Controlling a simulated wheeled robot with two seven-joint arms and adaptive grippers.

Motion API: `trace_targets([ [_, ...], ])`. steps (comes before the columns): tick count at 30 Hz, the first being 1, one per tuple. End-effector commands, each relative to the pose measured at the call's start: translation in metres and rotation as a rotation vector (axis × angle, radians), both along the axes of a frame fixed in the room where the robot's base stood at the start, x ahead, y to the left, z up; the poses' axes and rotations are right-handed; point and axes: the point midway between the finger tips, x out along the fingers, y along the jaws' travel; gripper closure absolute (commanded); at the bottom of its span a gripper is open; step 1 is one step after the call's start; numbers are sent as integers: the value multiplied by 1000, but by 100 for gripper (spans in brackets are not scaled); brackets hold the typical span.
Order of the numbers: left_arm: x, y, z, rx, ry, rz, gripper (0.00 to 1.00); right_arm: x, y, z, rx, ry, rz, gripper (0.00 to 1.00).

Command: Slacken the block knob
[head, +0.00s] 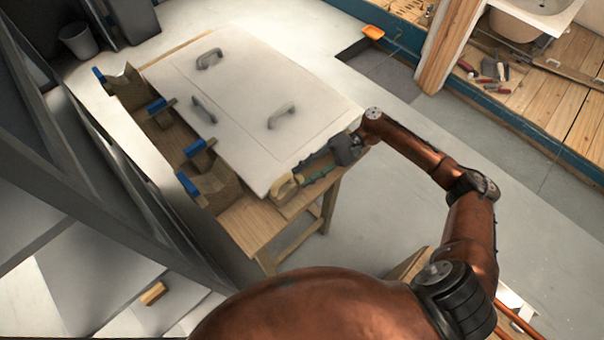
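A pale yellow block (283,189) sits at the near corner of the wooden workbench (247,222), beside the edge of the large white panel (255,75). A greenish piece (318,174) extends right from the block along the bench edge; I cannot tell for sure whether it is the knob. My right gripper (312,160) reaches in from the right, low beside the panel edge, with its dark fingers pointing left towards the block. It is too small and overlapped to tell whether it is open, or whether it touches anything. My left gripper is not in view.
Three grey handles (204,109) stand on the panel. Several wooden blocks with blue ends (188,184) line the bench's left side. A dark sloped frame (90,170) stands at left. Tools (490,72) lie on the planks at right.

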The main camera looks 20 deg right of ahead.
Motion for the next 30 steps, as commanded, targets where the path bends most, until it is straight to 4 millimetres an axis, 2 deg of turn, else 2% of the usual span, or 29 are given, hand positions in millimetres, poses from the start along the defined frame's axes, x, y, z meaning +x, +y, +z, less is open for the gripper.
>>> trace_targets([
  [4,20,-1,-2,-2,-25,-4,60,-1,8,-2,0,0,2,66],
  [8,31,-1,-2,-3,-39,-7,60,0,9,-2,1,0,3,66],
  [11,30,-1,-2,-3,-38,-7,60,0,9,-1,1,0,3,66],
  [19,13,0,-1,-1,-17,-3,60,0,9,-2,0,0,2,84],
  [25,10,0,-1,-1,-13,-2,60,-1,9,-2,0,0,2,98],
  [30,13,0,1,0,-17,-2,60,-1,10,-1,19,-41,2,98],
])
